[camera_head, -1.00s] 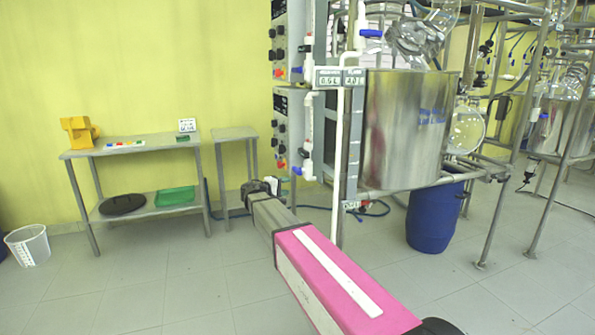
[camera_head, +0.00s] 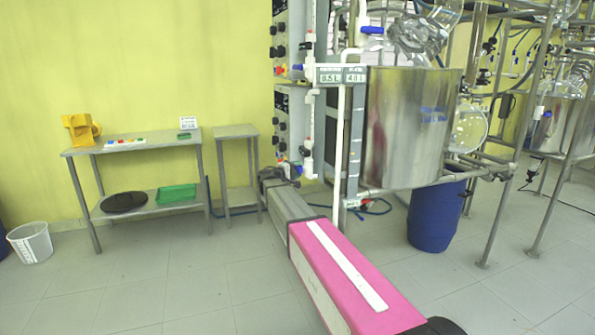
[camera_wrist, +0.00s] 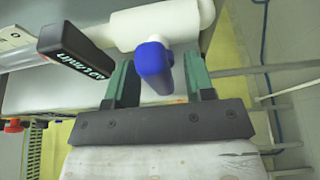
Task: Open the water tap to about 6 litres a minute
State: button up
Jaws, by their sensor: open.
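A blue tap handle (camera_wrist: 152,60) sits on a white pipe fitting (camera_wrist: 165,22) in the wrist view. My gripper (camera_wrist: 157,70) is open, with one green finger on each side of the handle. Small gaps seem to show on both sides; contact cannot be told.
The steel vessel (camera_head: 408,130) and its frame stand right of the pipe, with a blue drum (camera_head: 436,212) below. Another blue-handled valve (camera_head: 297,68) is higher on the pipe. A grey bench (camera_head: 150,145) and small table (camera_head: 234,131) stand left.

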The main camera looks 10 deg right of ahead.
jog(key=shift+w+d, duration=0.1)
jog(key=shift+d, duration=0.15)
jog(key=c, duration=0.8)
jog(key=shift+n, duration=0.3)
jog(key=n+g+y, duration=0.1)
jog(key=n, duration=0.3)
jog(key=shift+g, duration=0.4)
jog(key=n+g+y, duration=0.1)
jog(key=n+g, duration=0.1)
jog(key=n, duration=0.2)
jog(key=shift+n+g, duration=0.3)
